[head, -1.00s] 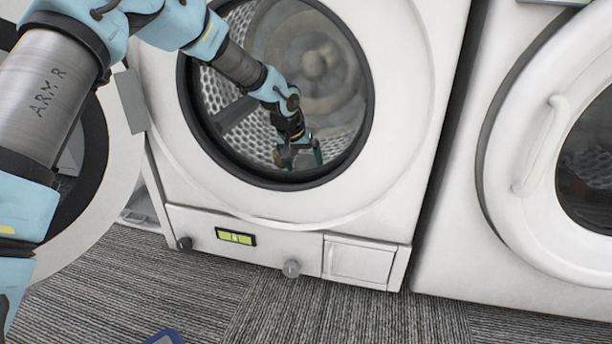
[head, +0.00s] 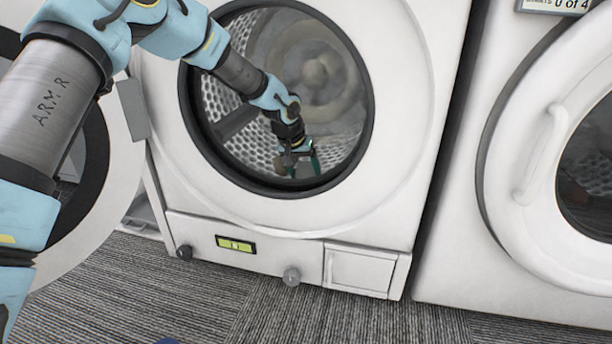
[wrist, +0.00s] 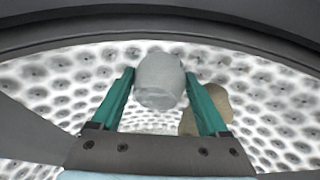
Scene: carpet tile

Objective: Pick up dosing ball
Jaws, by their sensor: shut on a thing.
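The dosing ball (wrist: 160,82) is a grey, rounded, slightly faceted piece in the wrist view. It sits between the two green fingers of my gripper (wrist: 160,90), which are shut on it. In the head view my gripper (head: 300,162) is inside the open drum of the middle washing machine (head: 390,200), low near the front rim. The ball is too small and covered to make out clearly there. A tan-brown flat thing (wrist: 217,103) lies on the drum wall behind the right finger; I cannot tell what it is.
The perforated drum wall (wrist: 60,85) lies around and beyond the ball. The machine's open door (head: 112,200) is at the left. A second machine with its door closed (head: 500,170) stands at the right. Grey carpet (head: 130,290) lies in front.

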